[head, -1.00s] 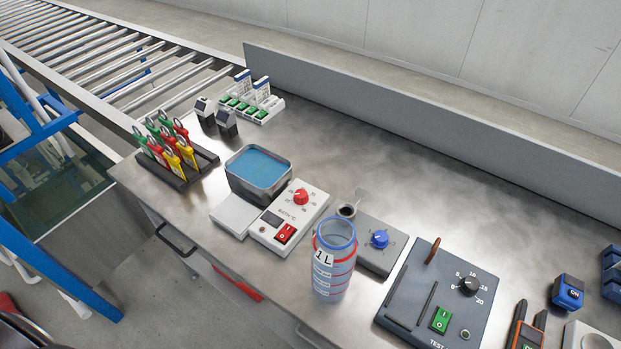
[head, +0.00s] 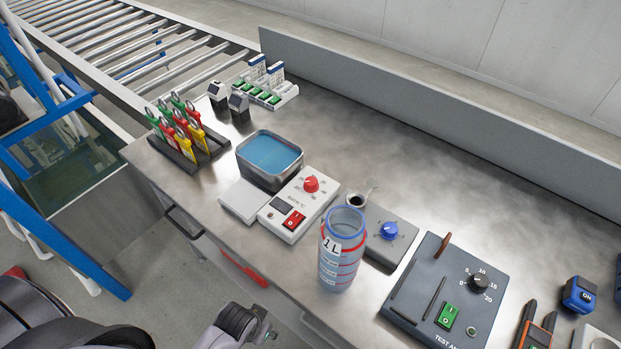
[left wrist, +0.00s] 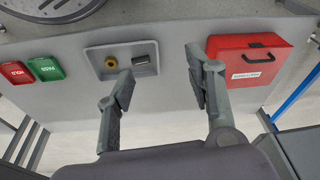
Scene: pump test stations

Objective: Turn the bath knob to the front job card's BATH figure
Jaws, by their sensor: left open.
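The red bath knob (head: 311,184) sits on the white bath controller (head: 290,232), which has a scale around the knob and a red rocker switch. The controller stands beside the metal bath (head: 268,160) of blue liquid. White-and-blue cards (head: 258,68) stand in a rack at the back; their figures are too small to read, and I cannot tell which is the front job card. My left gripper (left wrist: 163,85) is open and empty in the left wrist view. Part of it or its arm shows at the bottom of the head view, well short of the knob. My right gripper is out of view.
A clear 1L jug (head: 341,265) stands close to the controller's right. A blue-knobbed grey unit (head: 391,231) and a dark test panel (head: 442,300) lie beyond it. The left wrist view shows a red case (left wrist: 262,62), a recessed socket panel (left wrist: 120,58) and red and green labels.

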